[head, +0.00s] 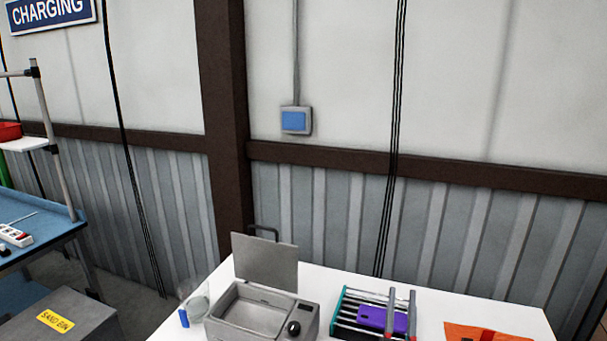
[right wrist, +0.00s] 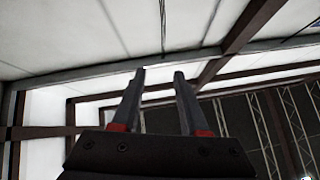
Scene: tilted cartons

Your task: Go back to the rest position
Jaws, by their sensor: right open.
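My right gripper (head: 401,292) shows at the bottom of the head view, right of centre. Its two grey fingers point up and stand apart, with nothing held between them. In the right wrist view the same fingers (right wrist: 161,72) are spread against the ceiling and roof beams. In the head view the gripper overlaps the right end of a rack with a purple item; I cannot tell how far apart they are in depth. My left gripper is not in view.
The white table (head: 335,275) holds a grey basin device (head: 250,317) with its lid raised, a clear item with a blue part (head: 196,306), the rack (head: 347,305) with the purple item (head: 372,317), and an orange item (head: 462,332). A grey bin (head: 75,310) and blue workbench (head: 45,225) stand left.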

